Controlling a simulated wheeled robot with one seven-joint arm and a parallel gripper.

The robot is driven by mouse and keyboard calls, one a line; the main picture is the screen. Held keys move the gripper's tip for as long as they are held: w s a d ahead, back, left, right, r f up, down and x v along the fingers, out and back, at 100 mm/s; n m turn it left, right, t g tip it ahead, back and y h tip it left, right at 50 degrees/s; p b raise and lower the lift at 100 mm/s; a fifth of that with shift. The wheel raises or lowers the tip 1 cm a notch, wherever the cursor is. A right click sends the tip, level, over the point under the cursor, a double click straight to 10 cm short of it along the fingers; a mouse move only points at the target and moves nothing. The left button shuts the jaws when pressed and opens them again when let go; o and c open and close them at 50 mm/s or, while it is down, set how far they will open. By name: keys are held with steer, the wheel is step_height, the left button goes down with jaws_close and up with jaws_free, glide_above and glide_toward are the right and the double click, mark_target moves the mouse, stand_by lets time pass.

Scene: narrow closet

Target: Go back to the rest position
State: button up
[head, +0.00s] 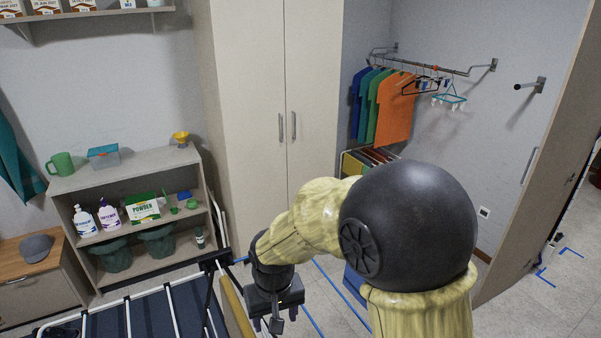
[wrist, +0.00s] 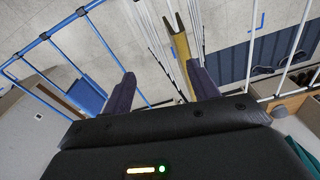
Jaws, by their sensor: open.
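My gripper (head: 275,322) hangs low in front of the tall cabinet in the head view, beside a yellow bar. In the wrist view my gripper (wrist: 158,88) shows two dark purple fingers spread apart, with nothing between them that I can see held. The yellow bar (wrist: 181,42) lies beyond the fingers, close to the right one. I cannot tell if they touch. My arm bends across the middle of the head view and hides part of the floor and the cabinet's lower right.
A drying rack (head: 126,315) with white rods stands at the lower left, close to my gripper. A shelf (head: 130,164) with bottles and tubs is behind it. The tall cabinet (head: 262,90) is shut. Shirts (head: 393,108) hang on a wall rail. An open door (head: 535,170) stands at right.

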steer(key=s+d+m+t+b, duration=0.1)
steer(key=s+d+m, duration=0.1)
steer(key=d, duration=0.8)
steer(key=s+d+f+m+b, duration=0.1)
steer(key=s+d, duration=0.3)
steer(key=d, duration=0.6)
steer(key=shift+d+f+m+t, duration=0.2)
steer(key=shift+d+m+t, duration=0.2)
steer(key=shift+m, duration=0.1)
steer(key=shift+s, duration=0.2)
